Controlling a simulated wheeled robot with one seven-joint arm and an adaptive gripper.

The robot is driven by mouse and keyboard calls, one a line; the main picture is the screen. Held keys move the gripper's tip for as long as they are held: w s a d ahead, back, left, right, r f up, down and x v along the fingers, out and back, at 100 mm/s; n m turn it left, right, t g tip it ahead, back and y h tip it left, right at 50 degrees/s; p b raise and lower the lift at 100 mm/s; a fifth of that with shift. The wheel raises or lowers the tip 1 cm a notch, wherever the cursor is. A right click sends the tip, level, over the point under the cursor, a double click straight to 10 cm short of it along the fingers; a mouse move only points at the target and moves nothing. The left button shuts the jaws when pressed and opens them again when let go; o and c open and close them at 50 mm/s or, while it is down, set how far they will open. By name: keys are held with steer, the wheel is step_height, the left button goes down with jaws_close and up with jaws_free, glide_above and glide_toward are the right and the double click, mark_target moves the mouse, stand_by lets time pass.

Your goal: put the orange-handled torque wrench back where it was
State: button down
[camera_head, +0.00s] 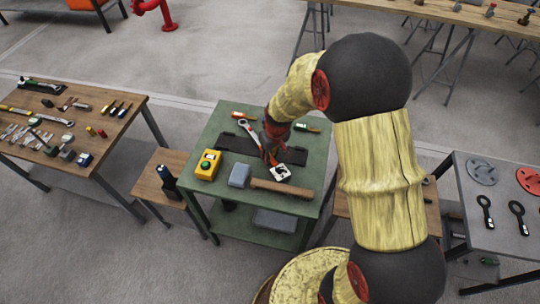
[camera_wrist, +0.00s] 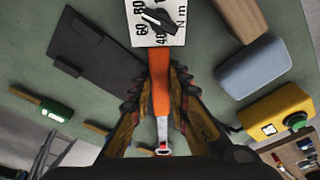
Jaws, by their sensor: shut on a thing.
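My gripper (camera_head: 271,152) is over the green table and its fingers (camera_wrist: 160,100) are closed on both sides of the orange handle of the torque wrench (camera_wrist: 160,82). A white dial plate with numbers and a black pointer sits at one end of the handle, at the top of the wrist view. In the head view the white dial plate of the torque wrench (camera_head: 280,172) shows just below my gripper. A silver shaft runs up and left from the fingers. I cannot tell whether the wrench touches the table.
Other tool-covered tables stand left and right.

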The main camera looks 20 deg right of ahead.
steer(key=c, duration=1.7)
jaws_free()
steer(key=shift+f, duration=0.1)
steer(key=s+r+t+p, duration=0.1)
steer(key=s+r, duration=0.3)
steer(key=r, duration=0.5)
steer(key=s+r+p, duration=0.1)
steer(key=s+r, duration=0.2)
steer(key=r, duration=0.6)
steer(key=s+r+t+p, duration=0.1)
steer(key=s+r, duration=0.3)
steer(key=r, duration=0.5)
steer(key=s+r, duration=0.2)
steer(key=s, duration=0.2)
steer(key=s+a+r+m+t, duration=0.1)
steer(key=s+r, duration=0.1)
steer(key=s, duration=0.3)
steer(key=s+r+m, duration=0.1)
steer(key=s+r, duration=0.1)
steer(key=s, duration=0.2)
steer(key=shift+s+a+r, duration=0.2)
steer(key=shift+s+r, duration=0.15)
